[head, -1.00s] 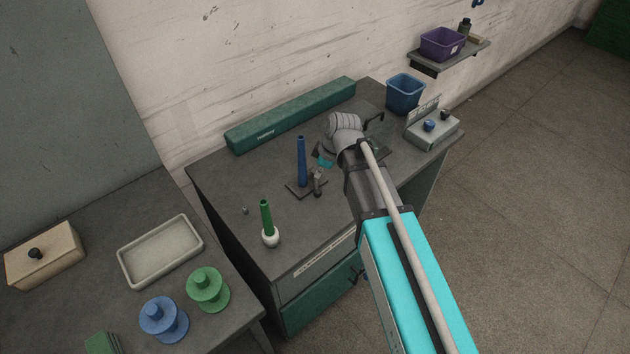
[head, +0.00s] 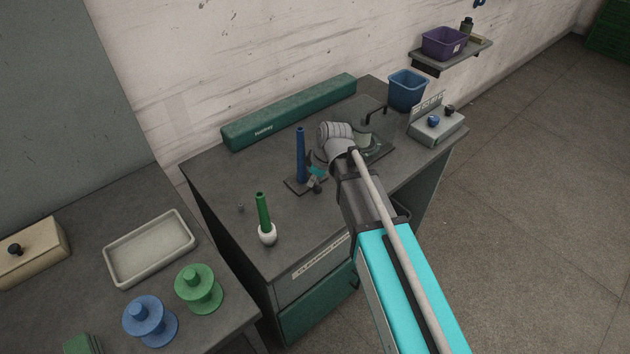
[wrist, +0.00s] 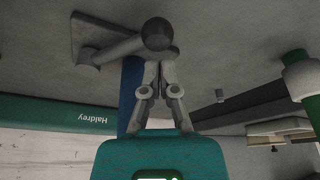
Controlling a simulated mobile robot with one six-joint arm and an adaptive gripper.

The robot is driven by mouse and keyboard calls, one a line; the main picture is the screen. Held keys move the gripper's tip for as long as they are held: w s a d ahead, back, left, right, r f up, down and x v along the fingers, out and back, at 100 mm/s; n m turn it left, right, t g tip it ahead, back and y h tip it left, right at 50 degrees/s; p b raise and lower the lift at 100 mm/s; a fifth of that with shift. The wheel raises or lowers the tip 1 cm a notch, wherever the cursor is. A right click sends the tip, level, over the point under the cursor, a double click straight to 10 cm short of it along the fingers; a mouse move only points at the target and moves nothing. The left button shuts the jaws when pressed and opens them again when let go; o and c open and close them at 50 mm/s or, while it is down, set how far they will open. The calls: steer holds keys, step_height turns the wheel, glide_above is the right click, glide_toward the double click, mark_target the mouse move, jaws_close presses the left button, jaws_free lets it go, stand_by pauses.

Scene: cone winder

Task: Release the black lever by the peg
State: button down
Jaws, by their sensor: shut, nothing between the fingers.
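The blue peg (head: 300,156) stands upright on a small dark base plate (head: 294,187) on the grey bench. Beside it is the lever with its dark round knob (head: 317,188). In the wrist view the knob (wrist: 158,33) sits at the end of a grey lever arm (wrist: 112,49), with the blue peg (wrist: 130,85) behind. My gripper (wrist: 160,54) is shut and empty, its fingertips right at the knob; I cannot tell whether they touch. In the head view my gripper (head: 314,172) partly hides the lever.
A green peg on a white round foot (head: 267,233) stands front left. A long green box (head: 290,112) lies along the back. A blue bin (head: 407,90) and a grey control box (head: 437,128) stand at the right. A black handle (head: 376,112) rises behind my wrist.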

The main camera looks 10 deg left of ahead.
steer(key=shift+b+x, duration=1.05)
steer(key=shift+x, duration=0.35)
steer(key=shift+s+a, duration=0.1)
steer(key=shift+n, duration=0.3)
